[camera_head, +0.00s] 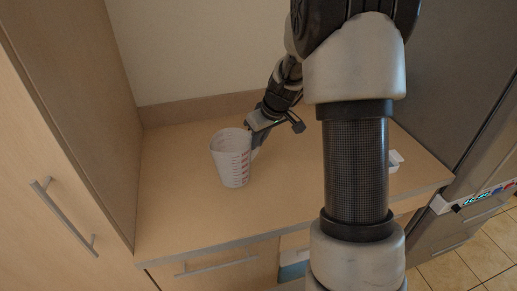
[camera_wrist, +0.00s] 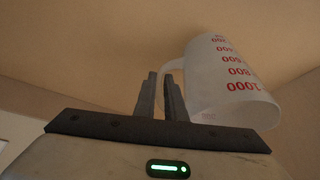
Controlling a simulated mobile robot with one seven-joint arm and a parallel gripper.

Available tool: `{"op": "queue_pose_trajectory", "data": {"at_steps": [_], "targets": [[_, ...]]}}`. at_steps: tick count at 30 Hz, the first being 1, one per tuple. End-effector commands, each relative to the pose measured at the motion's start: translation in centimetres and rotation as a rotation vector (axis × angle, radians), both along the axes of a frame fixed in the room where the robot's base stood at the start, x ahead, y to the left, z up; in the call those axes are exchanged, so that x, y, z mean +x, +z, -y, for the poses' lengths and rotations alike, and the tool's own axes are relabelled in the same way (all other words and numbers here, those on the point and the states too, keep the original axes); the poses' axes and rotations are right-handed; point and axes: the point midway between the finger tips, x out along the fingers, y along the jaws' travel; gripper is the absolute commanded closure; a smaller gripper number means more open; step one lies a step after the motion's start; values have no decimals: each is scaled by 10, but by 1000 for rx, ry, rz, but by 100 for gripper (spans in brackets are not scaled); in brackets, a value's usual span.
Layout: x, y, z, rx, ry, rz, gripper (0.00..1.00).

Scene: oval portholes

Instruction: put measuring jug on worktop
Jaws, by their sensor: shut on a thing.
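The measuring jug (camera_head: 231,160) is translucent white with red markings and looks upright over the left part of the wooden worktop (camera_head: 190,218). I cannot tell whether its base touches the surface. My gripper (camera_head: 256,140) is at the jug's right side, partly hidden behind it. In the wrist view, the two dark fingers (camera_wrist: 160,97) are shut on the handle of the jug (camera_wrist: 225,85), whose body is right of the fingers. The wide end with the 1000 mark is nearest the camera.
A tall wooden cabinet (camera_head: 62,150) bounds the worktop on the left, and a wall (camera_head: 190,50) stands behind. A grey appliance (camera_head: 450,80) is at the right. A small white object (camera_head: 395,160) is partly hidden behind my arm. The worktop's front left is clear.

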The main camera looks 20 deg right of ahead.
Motion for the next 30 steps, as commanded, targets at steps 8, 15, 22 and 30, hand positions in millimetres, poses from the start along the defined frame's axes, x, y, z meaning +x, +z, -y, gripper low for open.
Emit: {"op": "queue_pose_trajectory", "data": {"at_steps": [8, 15, 22, 30], "targets": [[0, -31, 0, 1, 0, -1, 100], [0, -32, 0, 0, 0, 0, 100], [0, -34, 0, 1, 0, -1, 71], [0, -33, 0, 1, 0, -1, 71]]}}
